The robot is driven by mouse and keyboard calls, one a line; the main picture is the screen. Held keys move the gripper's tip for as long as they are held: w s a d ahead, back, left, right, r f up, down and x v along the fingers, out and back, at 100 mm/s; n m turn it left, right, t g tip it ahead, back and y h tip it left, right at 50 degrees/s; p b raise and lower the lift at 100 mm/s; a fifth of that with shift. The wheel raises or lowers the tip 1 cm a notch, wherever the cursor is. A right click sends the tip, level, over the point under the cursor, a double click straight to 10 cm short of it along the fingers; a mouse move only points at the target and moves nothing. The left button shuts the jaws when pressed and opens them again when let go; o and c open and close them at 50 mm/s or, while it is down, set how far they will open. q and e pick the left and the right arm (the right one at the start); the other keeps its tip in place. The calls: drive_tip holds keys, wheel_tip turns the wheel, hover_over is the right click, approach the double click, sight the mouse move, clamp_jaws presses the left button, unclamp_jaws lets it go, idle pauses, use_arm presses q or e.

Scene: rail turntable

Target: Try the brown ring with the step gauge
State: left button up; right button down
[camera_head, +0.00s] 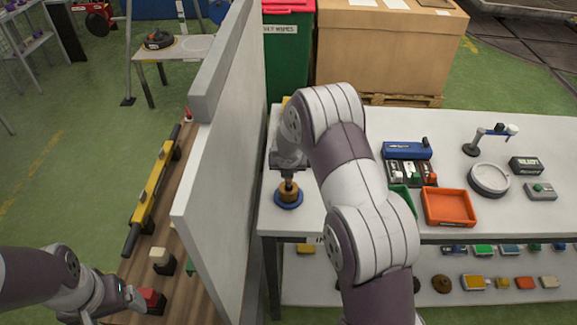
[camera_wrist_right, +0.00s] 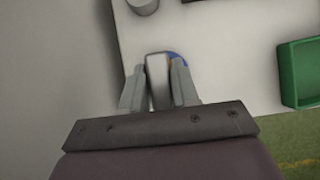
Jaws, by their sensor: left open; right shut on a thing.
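My right gripper (camera_head: 288,172) is above the left end of the white table, pointing down. It is shut on a grey upright piece, seen in the right wrist view as the step gauge (camera_wrist_right: 158,80). Directly below it the brown ring (camera_head: 289,190) sits over a round blue base (camera_head: 288,202); part of the blue base also shows in the wrist view (camera_wrist_right: 177,57). I cannot tell whether the gauge is inside the ring or just above it. My left gripper (camera_head: 132,300) is open at the lower left, beside a red-topped black block (camera_head: 152,299).
A tall grey panel (camera_head: 225,140) divides the wooden bench (camera_head: 125,280) from the white table (camera_head: 460,135). A green tray (camera_wrist_right: 302,75) and orange tray (camera_head: 449,207) stand right of my right arm. A yellow rail (camera_head: 153,185) and cream-topped block (camera_head: 160,258) are on the bench.

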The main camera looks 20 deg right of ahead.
drive_tip(key=shift+f+b, duration=1.6)
drive_tip(key=shift+f, duration=0.6)
idle(3.0)
idle(0.5)
drive_tip(key=c, duration=0.8)
unclamp_jaws()
drive_tip(key=shift+o, duration=0.2)
drive_tip(key=p+v, duration=0.3)
drive_tip(key=v, duration=1)
drive_tip(key=s+a+m+g+y, duration=0.1)
drive_tip(key=s+a+m+g, duration=0.1)
drive_tip(key=s+m, duration=0.9)
drive_tip(key=s+a+r+m+g+y, duration=0.1)
drive_tip(key=s+a+m, duration=0.3)
drive_tip(key=s+m, duration=0.7)
drive_tip(key=shift+a+r+m+g+y+b, duration=0.25)
drive_tip(key=shift+a+m+g+b, duration=0.2)
drive_tip(key=shift+m, duration=3.85)
